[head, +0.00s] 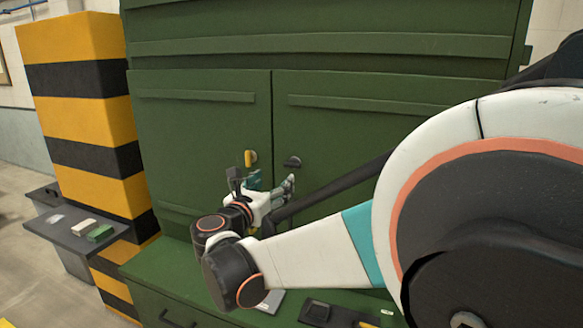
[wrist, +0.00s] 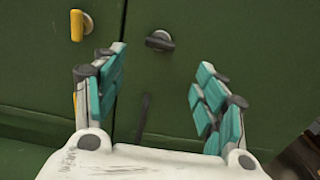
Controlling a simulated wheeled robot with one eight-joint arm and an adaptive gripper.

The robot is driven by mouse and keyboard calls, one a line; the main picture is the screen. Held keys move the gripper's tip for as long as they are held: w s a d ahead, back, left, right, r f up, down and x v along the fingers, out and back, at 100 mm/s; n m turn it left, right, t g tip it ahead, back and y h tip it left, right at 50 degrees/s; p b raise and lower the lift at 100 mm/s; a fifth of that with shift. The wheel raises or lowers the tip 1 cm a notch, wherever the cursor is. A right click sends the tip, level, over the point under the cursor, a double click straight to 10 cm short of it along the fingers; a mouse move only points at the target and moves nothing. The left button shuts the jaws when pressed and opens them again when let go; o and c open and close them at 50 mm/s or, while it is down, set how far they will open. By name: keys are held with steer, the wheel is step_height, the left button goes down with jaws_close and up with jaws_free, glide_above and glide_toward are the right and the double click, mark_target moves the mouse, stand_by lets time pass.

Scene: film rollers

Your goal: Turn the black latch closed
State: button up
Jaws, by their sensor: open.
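The black latch (head: 292,161) sits on the right door of the green cabinet, close to the seam between the doors. In the wrist view the black latch (wrist: 160,41) shows ahead of the gap between my fingers, with its handle lying roughly sideways. My gripper (head: 272,182) is in front of the cabinet, below and left of the latch in the head view. In the wrist view my gripper (wrist: 161,68) is open with its teal-padded fingers wide apart. Nothing is between them, and no finger appears to touch the latch.
A yellow latch (head: 250,158) is on the left door; it also shows in the wrist view (wrist: 80,24). A green ledge (head: 150,272) with dark items runs below the doors. A yellow and black striped pillar (head: 85,105) and a grey shelf (head: 62,234) stand left.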

mark_target(291, 166)
steer(key=b+x, duration=0.1)
steer(key=x, duration=1.1)
steer(key=shift+c, duration=0.6)
steer(key=c, duration=0.9)
